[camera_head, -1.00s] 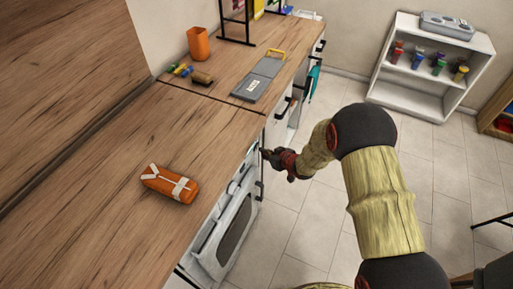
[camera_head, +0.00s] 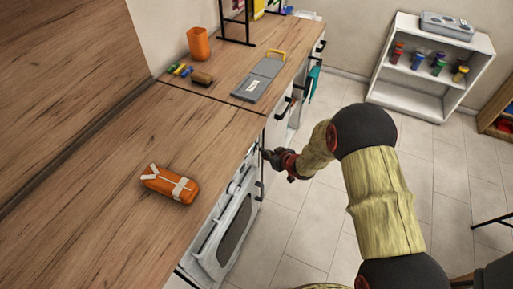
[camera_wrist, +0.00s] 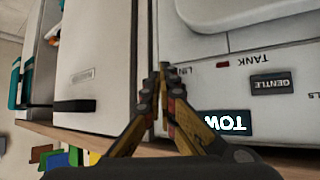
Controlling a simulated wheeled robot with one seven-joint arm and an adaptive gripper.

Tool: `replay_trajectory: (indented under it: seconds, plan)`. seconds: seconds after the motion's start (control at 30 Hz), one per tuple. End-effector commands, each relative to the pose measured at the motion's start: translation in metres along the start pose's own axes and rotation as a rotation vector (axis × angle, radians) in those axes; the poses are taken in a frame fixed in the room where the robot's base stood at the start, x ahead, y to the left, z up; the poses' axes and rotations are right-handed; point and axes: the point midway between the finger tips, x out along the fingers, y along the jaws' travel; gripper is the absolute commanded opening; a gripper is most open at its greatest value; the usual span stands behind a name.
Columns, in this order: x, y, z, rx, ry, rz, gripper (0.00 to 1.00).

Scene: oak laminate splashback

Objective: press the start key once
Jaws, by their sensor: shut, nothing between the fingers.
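The white appliance (camera_head: 235,230) stands under the counter's front edge in the head view. In the wrist view its white panel (camera_wrist: 205,95) fills the right side, with a lit display (camera_wrist: 223,123) reading "TOW", a dark "GENTLE" label (camera_wrist: 271,84), a "TANK" marking and a small red mark (camera_wrist: 223,65). I cannot make out a key marked start; the fingers hide part of the panel. My gripper (camera_wrist: 162,82) is shut and empty, its tips in front of the panel's left edge. In the head view my gripper (camera_head: 266,154) is beside the counter front; contact cannot be told.
A white cabinet door (camera_wrist: 92,60) adjoins the panel on the left in the wrist view. On the wooden counter (camera_head: 110,150) lie an orange pouch (camera_head: 170,184) and a grey board (camera_head: 259,80); an orange cup (camera_head: 198,44) stands behind.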

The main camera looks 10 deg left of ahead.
Motion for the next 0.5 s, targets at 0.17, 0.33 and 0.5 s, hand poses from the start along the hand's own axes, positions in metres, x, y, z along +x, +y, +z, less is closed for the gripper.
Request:
replay_trajectory:
  seconds: [0.17,0.33,0.5]
  plan:
    - [0.0,0.0,-0.0001,0.0,0.0,0.0,0.0]
    - [0.0019,-0.0016,-0.0018,0.0,0.0,0.0,0.0]
    - [0.0052,-0.0044,-0.0047,0.0,0.001,0.0,0.0]
